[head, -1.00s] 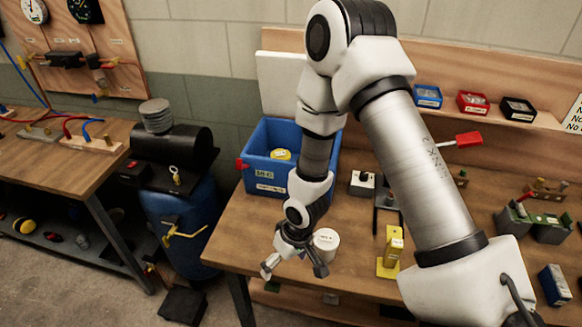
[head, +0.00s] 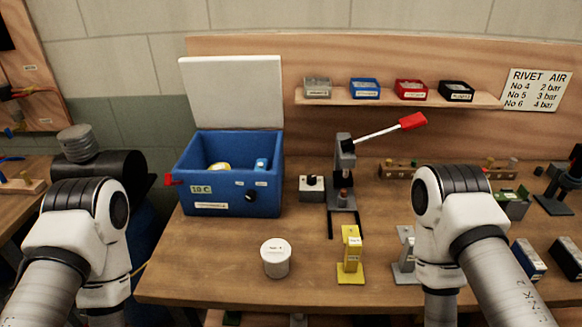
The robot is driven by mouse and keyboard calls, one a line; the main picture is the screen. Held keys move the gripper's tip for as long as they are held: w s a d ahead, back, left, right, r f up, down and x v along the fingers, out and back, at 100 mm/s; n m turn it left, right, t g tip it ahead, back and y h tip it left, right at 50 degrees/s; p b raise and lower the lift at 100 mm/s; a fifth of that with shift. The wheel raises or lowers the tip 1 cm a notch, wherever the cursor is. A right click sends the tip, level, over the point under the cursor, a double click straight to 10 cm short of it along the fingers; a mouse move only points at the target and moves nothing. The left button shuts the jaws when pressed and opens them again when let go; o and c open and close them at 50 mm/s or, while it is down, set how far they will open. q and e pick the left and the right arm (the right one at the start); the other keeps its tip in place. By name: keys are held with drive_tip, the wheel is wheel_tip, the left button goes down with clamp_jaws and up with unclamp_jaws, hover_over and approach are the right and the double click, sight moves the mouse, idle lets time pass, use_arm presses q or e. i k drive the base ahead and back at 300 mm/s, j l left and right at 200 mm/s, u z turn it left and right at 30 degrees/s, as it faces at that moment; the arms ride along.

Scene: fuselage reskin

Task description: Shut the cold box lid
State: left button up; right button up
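The cold box (head: 228,190) is a blue open-topped bin labelled "10 C" at the back left of the bench. Its white lid (head: 233,92) stands upright behind it, fully open against the back board. My two arms show at the left and right lower edges, bent downward. Neither gripper is in view; both are below the frame or hidden by my arm links.
A white lidded tub (head: 276,258) stands in front of the box. A yellow stand (head: 351,256) and a press with a red-handled lever (head: 343,175) are to the right. A shelf (head: 395,99) with small bins hangs behind. Bench space left of the tub is clear.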

sight(236, 91)
drive_tip(key=i+j+z, duration=0.1)
drive_tip(key=j, duration=0.25)
drive_tip(key=i+j, duration=0.15)
drive_tip(key=j, duration=0.2)
drive_tip(key=i+j+z, duration=0.15)
drive_tip(key=j, duration=0.25)
drive_tip(key=j+u, duration=0.45)
